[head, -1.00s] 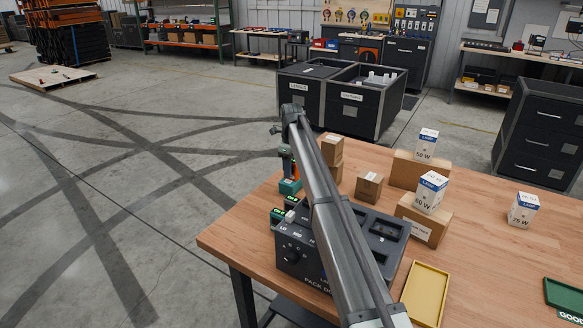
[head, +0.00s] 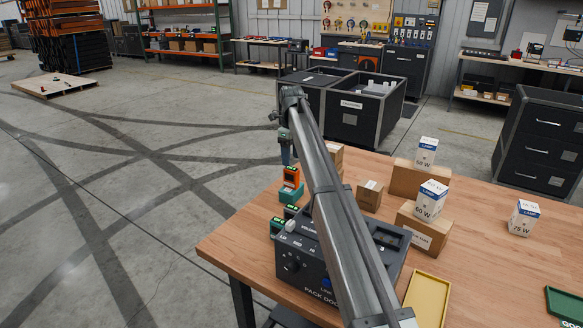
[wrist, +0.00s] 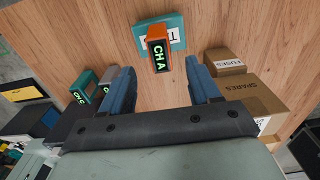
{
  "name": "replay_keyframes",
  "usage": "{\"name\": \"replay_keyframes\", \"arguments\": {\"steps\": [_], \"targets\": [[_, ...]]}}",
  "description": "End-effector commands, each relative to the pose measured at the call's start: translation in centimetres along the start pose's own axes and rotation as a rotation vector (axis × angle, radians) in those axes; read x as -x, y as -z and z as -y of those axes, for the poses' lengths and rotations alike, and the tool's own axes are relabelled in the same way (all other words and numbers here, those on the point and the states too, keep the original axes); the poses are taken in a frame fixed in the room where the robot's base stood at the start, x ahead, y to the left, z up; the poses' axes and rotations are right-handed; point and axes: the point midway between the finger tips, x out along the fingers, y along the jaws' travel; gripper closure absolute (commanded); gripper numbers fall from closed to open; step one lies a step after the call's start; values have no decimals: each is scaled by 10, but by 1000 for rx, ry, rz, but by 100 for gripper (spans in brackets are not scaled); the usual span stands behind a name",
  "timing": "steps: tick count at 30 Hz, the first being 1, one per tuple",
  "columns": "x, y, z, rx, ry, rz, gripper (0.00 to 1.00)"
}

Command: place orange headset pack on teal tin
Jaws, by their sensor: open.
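The orange headset pack (head: 291,177) stands upright on the teal tin (head: 290,195) near the table's left edge. In the wrist view the pack (wrist: 158,52), with a lit green display, covers part of the label on the tin (wrist: 177,24). My gripper (head: 287,158) is above the pack in the head view. In the wrist view its two blue fingers (wrist: 158,75) are spread wide, with a gap on both sides of the pack and nothing between them. The arm hides part of the table in the head view.
A dark pack dock (head: 300,262) with teal packs (head: 277,226) at its left stands in front of the tin. Cardboard boxes (head: 369,195) and lamp cartons (head: 431,200) stand to the right. A yellow tray (head: 427,298) lies at the front.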

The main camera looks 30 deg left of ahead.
Motion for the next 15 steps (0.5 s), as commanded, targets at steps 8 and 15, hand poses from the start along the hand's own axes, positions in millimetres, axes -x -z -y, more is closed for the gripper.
{"name": "replay_keyframes", "arguments": {"steps": [8,15], "targets": [[32,0,0,0,0,0,38],[38,0,0,0,0,0,38]]}}
